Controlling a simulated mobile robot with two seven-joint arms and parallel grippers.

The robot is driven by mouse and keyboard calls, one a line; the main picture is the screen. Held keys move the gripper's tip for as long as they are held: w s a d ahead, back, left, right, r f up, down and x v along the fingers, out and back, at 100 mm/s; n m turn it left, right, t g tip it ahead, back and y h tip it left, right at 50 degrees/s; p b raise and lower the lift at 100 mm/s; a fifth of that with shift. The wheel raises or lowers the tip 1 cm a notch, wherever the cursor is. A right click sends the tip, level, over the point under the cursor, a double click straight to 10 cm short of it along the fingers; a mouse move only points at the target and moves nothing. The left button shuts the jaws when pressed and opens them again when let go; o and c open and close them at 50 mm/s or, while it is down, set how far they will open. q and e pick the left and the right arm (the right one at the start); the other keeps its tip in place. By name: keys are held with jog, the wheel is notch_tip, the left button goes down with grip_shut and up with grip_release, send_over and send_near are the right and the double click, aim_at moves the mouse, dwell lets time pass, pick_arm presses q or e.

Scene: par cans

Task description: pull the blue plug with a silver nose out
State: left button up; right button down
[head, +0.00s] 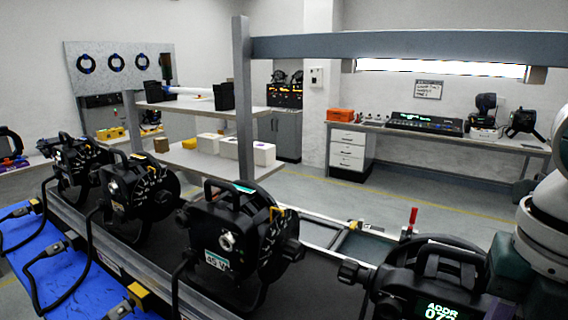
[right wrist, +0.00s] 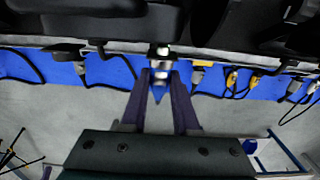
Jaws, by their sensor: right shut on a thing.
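In the right wrist view my right gripper (right wrist: 160,78) is shut on the blue plug with a silver nose (right wrist: 160,68). The silver nose shows between the fingertips, and blue shows below it between the fingers. The nose points at the dark underside of a black lamp (right wrist: 95,22) and meets its edge; how deep it sits in a socket I cannot tell. My left gripper is not in view.
Several black lamps (head: 235,230) stand in a row on a dark bench. A blue cloth (head: 60,275) along the front holds cables and other plugs (head: 50,250), some with yellow parts. A grey post (head: 241,110) and beam rise behind the lamps.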

jog(key=shift+s+a, duration=0.1)
jog(key=shift+s, duration=0.05)
jog(key=shift+s+a, duration=0.15)
jog(key=shift+s, duration=0.1)
jog(key=shift+s+a+p, duration=0.4)
jog(key=shift+s+p, duration=0.05)
jog(key=shift+s, duration=0.2)
jog(key=shift+s+a+p, duration=0.4)
jog(key=shift+s+p, duration=0.05)
jog(key=shift+s, duration=0.15)
jog(key=shift+s+a, duration=0.15)
jog(key=shift+s, duration=0.1)
dwell(0.3)
jog(key=shift+s, duration=0.15)
